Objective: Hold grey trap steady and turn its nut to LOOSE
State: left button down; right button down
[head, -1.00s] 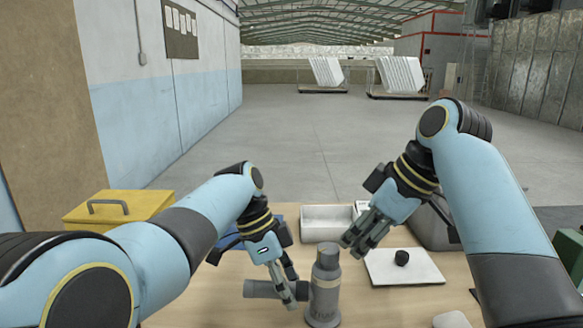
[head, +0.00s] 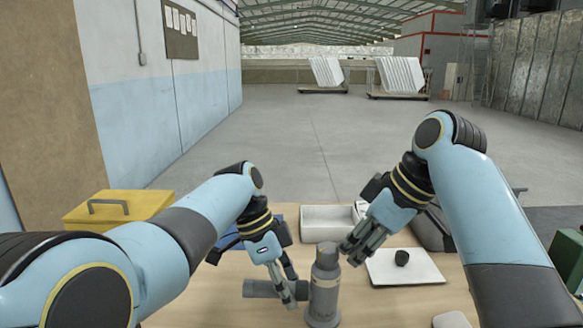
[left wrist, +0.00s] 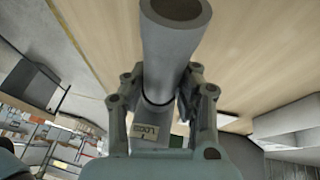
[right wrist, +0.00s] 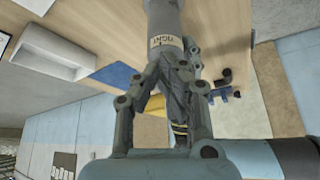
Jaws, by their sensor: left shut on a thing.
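The grey trap (head: 324,293) stands upright at the front middle of the table, its side pipe (head: 259,289) pointing left. Its nut (head: 327,255) is the wider grey part at the top. My left gripper (head: 288,296) is shut on the side pipe, close to the upright body; the pipe also shows between its fingers in the left wrist view (left wrist: 170,50). My right gripper (head: 349,254) is just right of the nut, its fingers slightly apart and seemingly empty. In the right wrist view, a TIGHT label (right wrist: 165,41) shows on the trap beyond the fingertips.
A white tray (head: 328,222) stands behind. A yellow box (head: 118,206) is at the back left, and a blue item (head: 235,238) lies behind my left gripper.

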jog(key=shift+s+a, duration=0.4)
jog(key=shift+s, duration=0.15)
jog(key=shift+s+d, duration=0.1)
jog(key=shift+d, duration=0.05)
dwell(0.5)
jog(key=shift+s+d, duration=0.15)
jog(key=shift+d, duration=0.05)
notch_tip(320, 180, up, 6)
dwell(0.5)
jog(key=shift+w+d+f, duration=0.1)
jog(key=shift+w+f, duration=0.15)
jog(key=shift+f, duration=0.75)
jog(key=shift+w+f, duration=0.25)
jog(key=shift+f, duration=0.75)
jog(key=shift+w+d+f, duration=0.1)
jog(key=shift+w+f, duration=0.15)
jog(key=shift+f, duration=0.75)
